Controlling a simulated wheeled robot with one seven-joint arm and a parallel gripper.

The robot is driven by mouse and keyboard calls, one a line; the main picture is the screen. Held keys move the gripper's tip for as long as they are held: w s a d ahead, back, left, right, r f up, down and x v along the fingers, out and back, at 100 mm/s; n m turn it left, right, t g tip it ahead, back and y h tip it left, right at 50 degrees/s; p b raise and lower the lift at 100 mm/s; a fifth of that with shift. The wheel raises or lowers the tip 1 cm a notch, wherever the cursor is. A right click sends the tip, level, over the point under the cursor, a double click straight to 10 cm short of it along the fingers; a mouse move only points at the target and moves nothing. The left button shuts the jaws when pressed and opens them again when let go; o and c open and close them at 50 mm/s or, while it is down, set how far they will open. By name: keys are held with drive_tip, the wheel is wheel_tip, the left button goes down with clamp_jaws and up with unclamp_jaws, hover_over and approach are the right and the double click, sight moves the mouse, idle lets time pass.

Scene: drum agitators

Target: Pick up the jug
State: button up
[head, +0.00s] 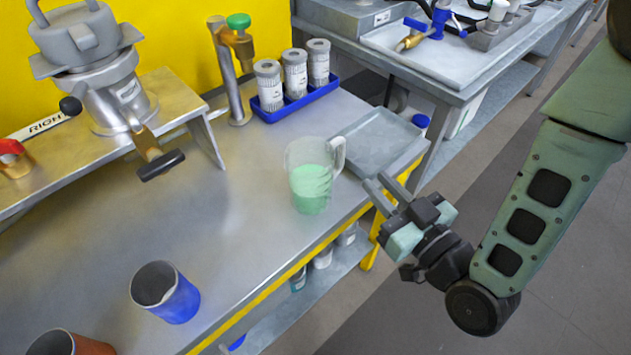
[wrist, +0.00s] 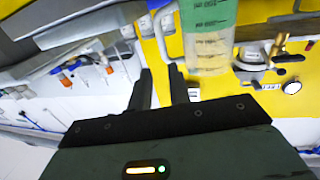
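The jug (head: 312,182) is clear with pale green liquid in it and stands upright on the metal bench. Its handle is on its right side in the head view. The jug also shows in the wrist view (wrist: 208,38), at the top right of centre, to the right of the fingers. My gripper (head: 376,190) is to the right of the jug near the bench's front edge, apart from it. Its two fingers are spread with a gap between them, and nothing is held. The fingers also show in the wrist view (wrist: 160,88).
A grey tray (head: 390,135) lies behind the jug's handle side. A blue rack (head: 325,92) holds grey canisters. A blue cup (head: 172,302) and an orange cup (head: 62,346) stand at the front left. A metal vessel (head: 105,85) is on a raised shelf. Bare bench lies left of the jug.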

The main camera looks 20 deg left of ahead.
sight(344, 150)
drive_tip(key=p+x, duration=0.2)
drive_tip(key=x, duration=0.9)
drive_tip(key=shift+s+a+r, duration=0.1)
drive_tip(key=shift+s, duration=0.1)
clamp_jaws()
